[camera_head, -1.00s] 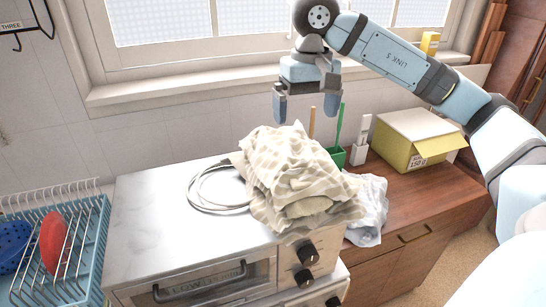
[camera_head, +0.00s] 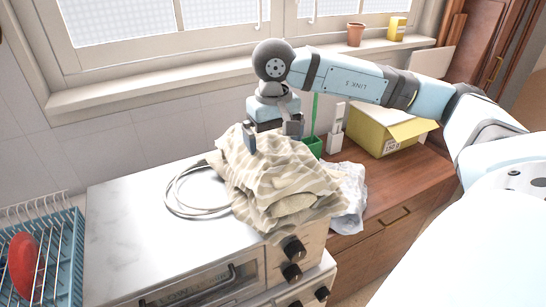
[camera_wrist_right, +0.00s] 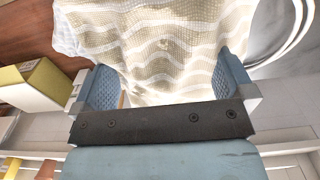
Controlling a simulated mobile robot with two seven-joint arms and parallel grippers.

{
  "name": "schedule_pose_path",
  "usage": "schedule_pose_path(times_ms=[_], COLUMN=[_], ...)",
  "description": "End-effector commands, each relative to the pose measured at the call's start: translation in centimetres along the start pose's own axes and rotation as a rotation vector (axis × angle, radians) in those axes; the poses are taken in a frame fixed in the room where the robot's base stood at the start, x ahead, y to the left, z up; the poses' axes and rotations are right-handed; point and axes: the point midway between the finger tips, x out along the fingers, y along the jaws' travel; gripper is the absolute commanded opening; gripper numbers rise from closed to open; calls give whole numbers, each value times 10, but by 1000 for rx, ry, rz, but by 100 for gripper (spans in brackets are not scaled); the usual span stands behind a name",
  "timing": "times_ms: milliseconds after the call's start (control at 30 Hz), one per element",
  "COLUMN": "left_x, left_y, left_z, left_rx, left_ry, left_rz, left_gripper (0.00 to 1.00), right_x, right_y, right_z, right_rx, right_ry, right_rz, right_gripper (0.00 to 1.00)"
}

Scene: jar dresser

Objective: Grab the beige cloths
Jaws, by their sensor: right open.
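The beige cloths (camera_head: 275,185) lie in a crumpled, striped heap on the right part of the toaster oven's top. They also fill the middle of the right wrist view (camera_wrist_right: 170,45). My right gripper (camera_head: 272,140) is open, fingers pointing down, at the back upper edge of the heap. In the right wrist view its two blue fingers (camera_wrist_right: 165,85) stand apart with cloth showing between and beyond them. I cannot tell whether they touch the cloth. My left gripper is not in view.
The toaster oven (camera_head: 125,225) has a coiled cable (camera_head: 190,195) beside the heap. A white plastic bag (camera_head: 348,195), green holder (camera_head: 313,147) and yellow box (camera_head: 385,135) stand right on the wooden dresser. A dish rack (camera_head: 55,255) is at left. The window sill is behind.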

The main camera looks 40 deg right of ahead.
Motion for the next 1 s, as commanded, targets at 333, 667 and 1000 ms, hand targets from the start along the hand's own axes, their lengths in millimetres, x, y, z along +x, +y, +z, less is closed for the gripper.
schedule_pose_path(times_ms=[333, 667, 1000], left_x=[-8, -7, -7], left_y=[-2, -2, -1], left_z=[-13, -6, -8], left_rx=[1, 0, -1], left_ry=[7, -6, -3], left_rz=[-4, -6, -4], left_gripper=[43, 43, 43], right_x=[38, 38, 36], right_y=[-2, -2, -2], right_z=[2, 2, 2], right_rx=[1, 1, 1], right_ry=[-1, -1, 0], right_rz=[1, 0, 0], right_gripper=[100, 68, 48])
